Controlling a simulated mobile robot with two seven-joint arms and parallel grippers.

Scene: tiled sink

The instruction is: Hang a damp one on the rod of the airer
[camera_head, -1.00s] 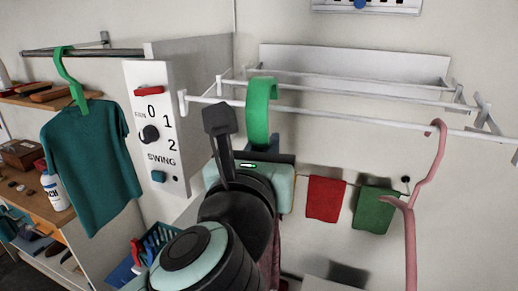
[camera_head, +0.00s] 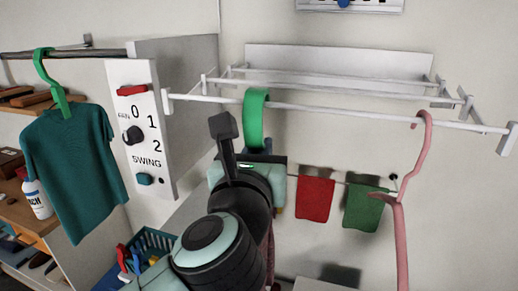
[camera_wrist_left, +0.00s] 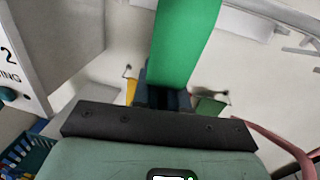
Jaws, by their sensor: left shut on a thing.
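My left gripper (camera_head: 262,166) is shut on a green hanger, whose broad curved hook (camera_head: 254,118) rises above the jaws. In the head view the hook overlaps the front rod of the white airer (camera_head: 330,108), its top slightly above the rod. I cannot tell whether the hook is around the rod or only in front of it. The left wrist view shows the green hook (camera_wrist_left: 185,45) rising from between the dark fingers (camera_wrist_left: 165,98). My arm hides most of what hangs below; a strip of dark reddish cloth (camera_head: 271,245) shows beside it. My right gripper is not in view.
A pink hanger (camera_head: 402,220) hangs at the airer's right part. A teal shirt (camera_head: 70,165) on another green hanger hangs from a dark rail at left, near a switch panel (camera_head: 143,120). Red (camera_head: 315,199) and green (camera_head: 363,208) cloths hang on a line behind.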

